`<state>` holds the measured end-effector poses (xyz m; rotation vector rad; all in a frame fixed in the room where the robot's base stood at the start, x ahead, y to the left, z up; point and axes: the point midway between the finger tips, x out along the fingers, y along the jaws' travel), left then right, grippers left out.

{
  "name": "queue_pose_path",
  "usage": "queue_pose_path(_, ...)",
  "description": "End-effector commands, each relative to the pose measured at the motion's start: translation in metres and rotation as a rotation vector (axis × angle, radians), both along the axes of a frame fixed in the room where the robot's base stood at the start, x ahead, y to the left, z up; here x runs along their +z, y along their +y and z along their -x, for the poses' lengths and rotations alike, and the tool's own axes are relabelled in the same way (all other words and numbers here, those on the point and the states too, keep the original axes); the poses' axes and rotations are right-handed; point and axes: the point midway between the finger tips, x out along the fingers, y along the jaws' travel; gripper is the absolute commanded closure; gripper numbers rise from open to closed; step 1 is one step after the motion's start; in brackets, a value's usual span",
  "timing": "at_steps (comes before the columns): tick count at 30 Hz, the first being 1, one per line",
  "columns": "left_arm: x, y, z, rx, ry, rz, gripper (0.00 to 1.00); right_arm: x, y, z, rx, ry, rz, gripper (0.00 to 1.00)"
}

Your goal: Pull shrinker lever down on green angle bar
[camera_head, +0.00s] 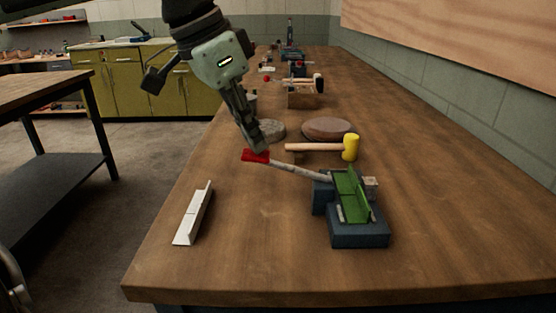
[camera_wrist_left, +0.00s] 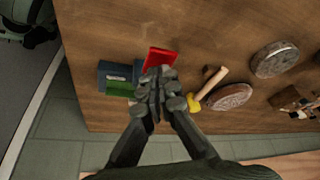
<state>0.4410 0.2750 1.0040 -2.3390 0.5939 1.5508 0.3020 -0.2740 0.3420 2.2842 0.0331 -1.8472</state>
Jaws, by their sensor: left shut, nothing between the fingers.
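The shrinker (camera_head: 358,232) is a dark blue block tool near the front of the wooden bench. The green angle bar (camera_head: 351,195) sits in its top. Its lever (camera_head: 300,170) reaches up and left to a red handle (camera_head: 256,156). My left gripper (camera_head: 260,147) is shut and empty, with its fingertips at or just above the red handle; I cannot tell whether they touch. In the left wrist view, the red handle (camera_wrist_left: 160,58) shows just beyond the closed fingers (camera_wrist_left: 157,80), and the green bar (camera_wrist_left: 119,89) lies to their left. My right gripper is not in view.
A white angle piece (camera_head: 194,214) lies left of the shrinker. A yellow-headed mallet (camera_head: 350,147) and a round brown pad (camera_head: 327,128) lie behind it. A grey round pad (camera_head: 271,130) is behind my gripper. The bench's right front is clear.

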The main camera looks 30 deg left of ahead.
Motion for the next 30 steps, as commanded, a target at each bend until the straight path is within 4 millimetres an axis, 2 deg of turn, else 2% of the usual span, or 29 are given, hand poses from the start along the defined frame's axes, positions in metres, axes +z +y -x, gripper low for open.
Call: queue_pose_path(30, -0.053, 0.0, 0.0, 0.0, 0.002, 0.001, 1.0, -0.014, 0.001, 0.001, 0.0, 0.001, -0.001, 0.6)
